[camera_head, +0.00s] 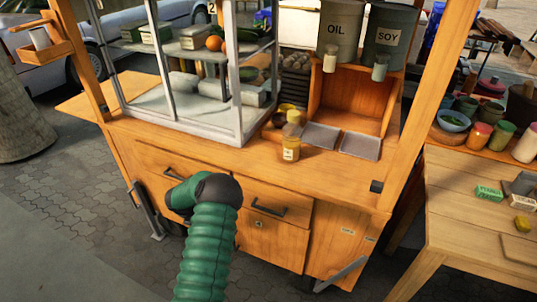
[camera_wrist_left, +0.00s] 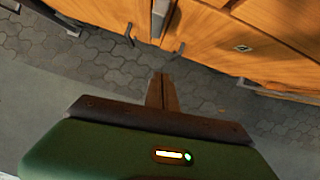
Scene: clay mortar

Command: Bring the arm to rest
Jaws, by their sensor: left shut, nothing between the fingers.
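My left arm, green and ribbed with a dark joint, rises from the bottom of the head view in front of the wooden cart (camera_head: 330,215). Its gripper does not show in that view. In the left wrist view my left gripper (camera_wrist_left: 162,92) has its two fingers together with nothing between them. It is over the grey paving, and the cart's drawer fronts (camera_wrist_left: 215,45) show beyond it. My right gripper is in neither view.
Open paving (camera_head: 70,200) lies at left.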

